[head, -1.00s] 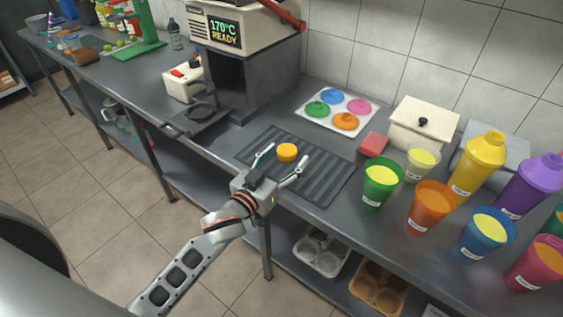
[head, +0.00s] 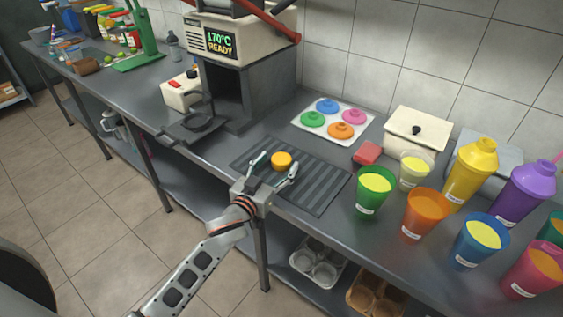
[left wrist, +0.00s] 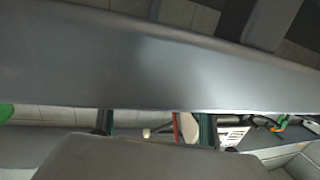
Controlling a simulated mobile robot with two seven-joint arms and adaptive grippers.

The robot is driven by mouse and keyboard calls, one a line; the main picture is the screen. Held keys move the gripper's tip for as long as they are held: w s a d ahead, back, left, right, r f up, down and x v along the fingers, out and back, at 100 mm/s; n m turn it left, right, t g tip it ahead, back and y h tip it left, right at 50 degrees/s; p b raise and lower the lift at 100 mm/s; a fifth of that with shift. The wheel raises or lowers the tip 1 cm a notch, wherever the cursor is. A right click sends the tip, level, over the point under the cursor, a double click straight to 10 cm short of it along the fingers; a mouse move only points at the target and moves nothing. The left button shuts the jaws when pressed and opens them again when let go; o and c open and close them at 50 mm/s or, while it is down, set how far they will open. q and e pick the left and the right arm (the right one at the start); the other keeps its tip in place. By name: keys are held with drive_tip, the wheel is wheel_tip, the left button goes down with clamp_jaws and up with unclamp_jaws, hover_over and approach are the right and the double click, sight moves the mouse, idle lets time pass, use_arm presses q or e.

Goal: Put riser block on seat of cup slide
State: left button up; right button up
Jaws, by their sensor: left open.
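A small orange-yellow round block (head: 281,160), which may be the riser block, sits on the dark ribbed mat (head: 318,190). My left gripper (head: 275,165) is open, with its fingers spread on the near side of this block, not gripping it. In the left wrist view, the fingertips (left wrist: 156,126) show low in front of a grey edge, and the block is not visible. The cup slide appears to be the dark plate with a ring-shaped seat (head: 198,122) in front of the press machine. My right gripper is not in view.
A red block (head: 366,152) lies right of the mat, near a lidded cream box (head: 415,131). Filled cups, including a green one (head: 373,192), crowd the right. A white tray (head: 310,106) holds coloured lids. A white unit (head: 183,92) stands beside the slide.

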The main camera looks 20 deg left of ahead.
use_arm(q)
drive_tip(key=shift+w+d, duration=0.1)
drive_tip(key=shift+w, duration=0.25)
drive_tip(key=shift+c, duration=0.3)
drive_tip(key=c, duration=1.2)
drive_tip(key=shift+c, duration=0.2)
